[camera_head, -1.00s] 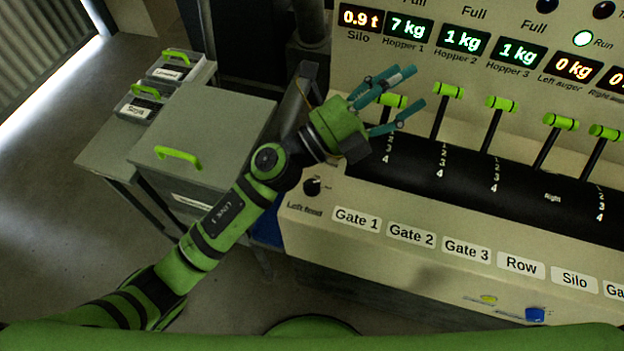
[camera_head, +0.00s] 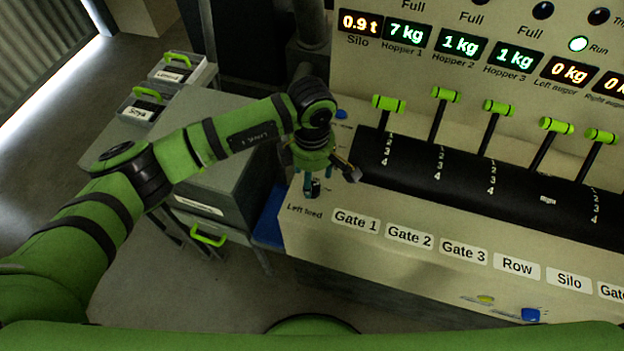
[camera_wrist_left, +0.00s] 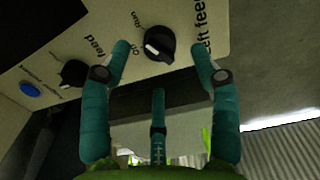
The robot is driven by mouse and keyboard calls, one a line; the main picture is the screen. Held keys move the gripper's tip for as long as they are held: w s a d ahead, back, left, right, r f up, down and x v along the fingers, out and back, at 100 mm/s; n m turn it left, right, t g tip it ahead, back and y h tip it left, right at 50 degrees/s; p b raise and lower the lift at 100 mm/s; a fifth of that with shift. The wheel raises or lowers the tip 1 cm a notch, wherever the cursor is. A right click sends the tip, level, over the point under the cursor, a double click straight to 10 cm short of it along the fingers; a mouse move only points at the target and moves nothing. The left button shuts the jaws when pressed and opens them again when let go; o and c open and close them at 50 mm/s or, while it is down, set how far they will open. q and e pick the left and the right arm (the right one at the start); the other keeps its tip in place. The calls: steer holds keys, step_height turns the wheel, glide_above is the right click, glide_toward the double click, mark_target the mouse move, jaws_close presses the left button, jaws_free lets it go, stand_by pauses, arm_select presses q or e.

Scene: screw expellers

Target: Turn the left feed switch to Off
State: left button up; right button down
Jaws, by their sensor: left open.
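The left feed switch (camera_head: 314,188) is a small dark round knob at the left end of the cream control panel, partly hidden by my gripper in the head view. In the left wrist view the black knob (camera_wrist_left: 160,43) has a white mark on its lower-left face, with "Off" and "Run" printed to its left; I cannot tell which it points at. My left gripper (camera_head: 313,184) points down over the knob. Its teal fingers (camera_wrist_left: 161,50) are open, spread either side of the knob with a third finger below, apparently not touching it. My right gripper is not in view.
Levers with green grips (camera_head: 388,103) stand right of the gripper. A second knob (camera_wrist_left: 73,73) and a blue button (camera_wrist_left: 30,89) lie farther along the panel. A grey cabinet (camera_head: 232,170) and labelled bins (camera_head: 140,110) stand left, partly behind my arm.

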arm_select(q)
steer(key=shift+f+p, duration=0.55)
steer(key=shift+f, duration=1.45)
steer(key=c, duration=1.2)
steer(key=shift+o, duration=0.2)
